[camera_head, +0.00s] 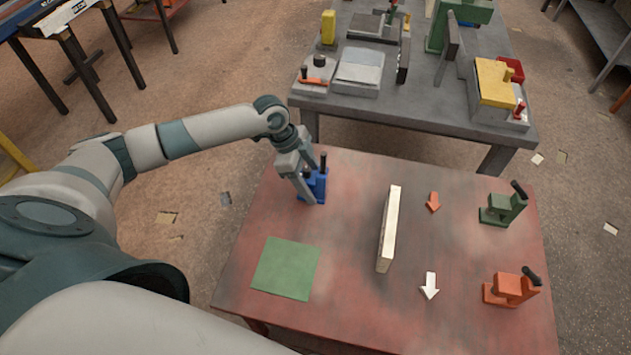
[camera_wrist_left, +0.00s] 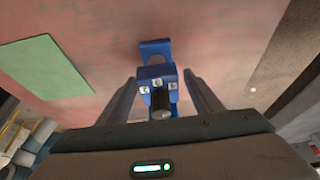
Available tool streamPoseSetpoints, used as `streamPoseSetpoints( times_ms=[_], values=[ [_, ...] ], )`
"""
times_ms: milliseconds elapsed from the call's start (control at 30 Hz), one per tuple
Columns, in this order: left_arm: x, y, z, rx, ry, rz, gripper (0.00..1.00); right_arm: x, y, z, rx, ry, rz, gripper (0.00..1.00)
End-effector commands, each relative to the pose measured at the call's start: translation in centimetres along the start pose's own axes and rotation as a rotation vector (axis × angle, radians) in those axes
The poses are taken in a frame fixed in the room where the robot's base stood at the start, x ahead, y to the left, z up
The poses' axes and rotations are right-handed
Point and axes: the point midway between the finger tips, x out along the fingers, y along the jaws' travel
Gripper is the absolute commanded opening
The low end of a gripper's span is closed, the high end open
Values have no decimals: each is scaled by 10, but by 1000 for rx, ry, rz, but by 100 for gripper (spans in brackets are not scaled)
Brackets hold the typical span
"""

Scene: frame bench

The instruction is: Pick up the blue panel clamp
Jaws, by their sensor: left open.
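The blue panel clamp (camera_head: 314,186) stands on the reddish table near its far left corner, its black handle pointing up. My left gripper (camera_head: 314,198) is at the clamp, with its fingers around the upper part. In the left wrist view the blue clamp (camera_wrist_left: 157,75) sits between the two open fingers of my left gripper (camera_wrist_left: 160,95), with visible gaps on both sides. Its black handle end points toward the camera. The gripper hides part of the clamp in the head view. My right gripper is not in view.
A green square (camera_head: 286,268) lies at the table's front left. A pale upright panel (camera_head: 388,230) stands mid-table. Orange (camera_head: 433,202) and white (camera_head: 429,286) arrows, a green clamp (camera_head: 502,208) and an orange clamp (camera_head: 510,288) are to the right. A grey bench (camera_head: 420,110) stands behind.

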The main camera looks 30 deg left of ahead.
Motion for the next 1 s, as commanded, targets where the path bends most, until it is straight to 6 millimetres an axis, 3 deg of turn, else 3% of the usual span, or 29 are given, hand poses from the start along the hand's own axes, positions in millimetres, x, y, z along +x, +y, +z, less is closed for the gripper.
streamPoseSetpoints(
  times_ms=[33, 267, 733, 967, 1000],
  values=[
    [3, 1, -3, -1, 1, 2, 59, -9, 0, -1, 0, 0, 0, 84],
    [26, 0, -1, 0, -1, 0, 59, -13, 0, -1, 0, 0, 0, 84],
    [27, 0, -1, 1, -1, -1, 59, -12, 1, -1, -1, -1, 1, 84],
    [27, 0, -1, 0, -1, -1, 7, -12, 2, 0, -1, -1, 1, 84],
    [26, -1, -1, 1, 1, -3, 4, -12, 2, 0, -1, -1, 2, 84]
  ],
)
